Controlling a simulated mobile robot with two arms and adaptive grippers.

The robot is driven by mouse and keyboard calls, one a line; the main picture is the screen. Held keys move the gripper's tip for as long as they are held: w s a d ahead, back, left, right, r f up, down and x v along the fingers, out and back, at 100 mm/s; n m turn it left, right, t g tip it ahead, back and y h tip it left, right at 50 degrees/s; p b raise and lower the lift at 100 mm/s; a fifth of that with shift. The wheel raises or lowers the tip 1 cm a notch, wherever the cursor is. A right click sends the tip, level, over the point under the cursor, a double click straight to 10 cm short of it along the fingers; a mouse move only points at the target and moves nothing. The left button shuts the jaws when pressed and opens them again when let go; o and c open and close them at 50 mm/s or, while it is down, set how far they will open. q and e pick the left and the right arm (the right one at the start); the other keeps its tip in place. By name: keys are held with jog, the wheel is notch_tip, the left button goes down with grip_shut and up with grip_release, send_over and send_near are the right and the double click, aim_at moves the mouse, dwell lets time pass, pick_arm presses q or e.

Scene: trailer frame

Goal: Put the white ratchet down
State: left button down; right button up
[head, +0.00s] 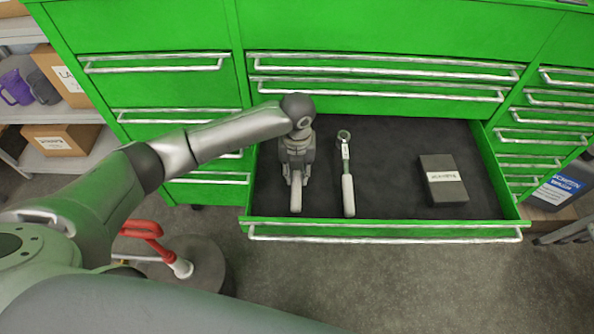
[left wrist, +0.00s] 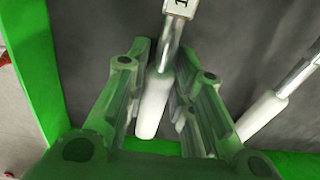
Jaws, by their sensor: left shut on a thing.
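My left gripper (head: 296,176) points down into the open green drawer (head: 385,228), at its left part. It is shut on the white ratchet (head: 295,199), whose pale handle end sticks out toward the drawer front. In the left wrist view the ratchet's white handle (left wrist: 153,105) lies between the two fingers, with its metal shaft and a white label beyond. The ratchet's head is hidden under my gripper in the head view. The ratchet is low over the dark drawer floor; I cannot tell if it touches. My right gripper is not in view.
A second ratchet (head: 348,190) with a white handle lies just right of the held one. A dark box (head: 443,181) with a white label sits farther right. Drawer floor between them is clear. Shelves with cardboard boxes (head: 62,140) stand at the left.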

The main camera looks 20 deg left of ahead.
aim_at(297, 173)
pick_arm(q)
jog(key=shift+f, duration=0.15)
jog(key=shift+f, duration=0.15)
jog(key=c, duration=1.3)
grip_release()
jog(key=shift+o, duration=0.2)
jog(key=shift+r, duration=0.45)
notch_tip(297, 173, up, 12)
jog(key=shift+s+f, duration=0.15)
jog(key=shift+f, duration=0.1)
jog(key=shift+d+f, duration=0.1)
